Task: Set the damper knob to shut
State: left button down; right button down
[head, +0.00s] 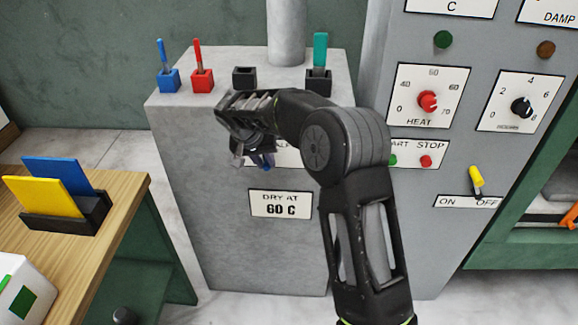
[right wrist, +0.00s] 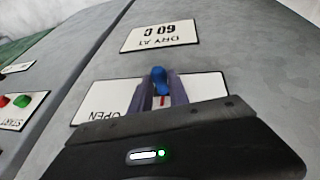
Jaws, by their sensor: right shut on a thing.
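The damper knob is a small blue knob on a white plate on the front of the grey cabinet. In the right wrist view the knob (right wrist: 158,76) stands between the fingers of my right gripper (right wrist: 158,92), which is shut on it. The plate (right wrist: 207,86) reads OPEN, upside down, at its left end; a short red mark shows below the knob. In the head view my right gripper (head: 252,158) covers most of the plate, and a bit of blue shows at its fingertips. Which way the knob points I cannot tell. My left gripper is not in view.
A DRY AT 60 C sign (head: 280,204) is just below. At right is a panel with a red HEAT knob (head: 428,101), a black knob (head: 521,107) and a yellow switch (head: 476,180).

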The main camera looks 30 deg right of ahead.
jog(key=w+a, duration=0.2)
jog(key=shift+a, duration=0.3)
jog(key=c, duration=1.3)
grip_release()
jog(key=shift+a, duration=0.1)
jog(key=shift+o, duration=0.2)
jog(key=shift+r, duration=0.1)
jog(key=b+v, duration=0.1)
jog(key=v, duration=0.6)
jog(key=shift+r, duration=0.3)
jog(key=shift+a, duration=0.15)
